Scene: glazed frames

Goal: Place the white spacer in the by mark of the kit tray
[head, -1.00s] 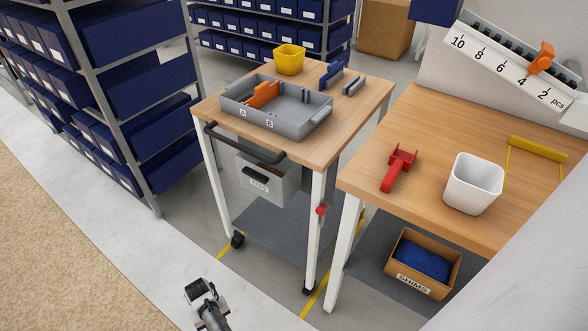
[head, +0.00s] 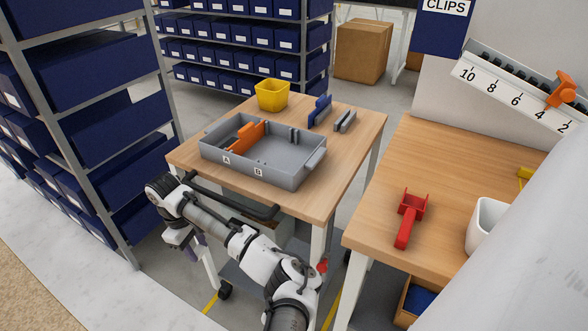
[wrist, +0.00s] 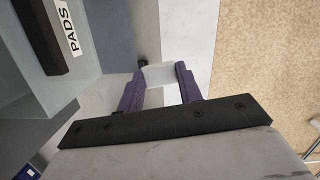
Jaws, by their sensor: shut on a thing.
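The grey kit tray (head: 291,180) sits on the wooden top of a small cart in the head view. Its front wall carries an A label at left and a B label (head: 258,171) to the right. An orange piece (head: 240,138) stands inside on the A side; the B side looks empty. My gripper (head: 192,254) hangs low at the cart's near left side, below the tray. In the wrist view, the purple fingers of my gripper (wrist: 160,88) are shut on the white spacer (wrist: 159,75), which blends with the pale floor behind it.
A yellow bin (head: 271,96), a blue holder (head: 319,111) and a grey holder (head: 345,121) stand behind the tray. The cart's dark handle (head: 235,205) is close to my arm. Blue-bin shelves (head: 100,110) rise at left. A red tool (head: 409,217) lies on the right bench.

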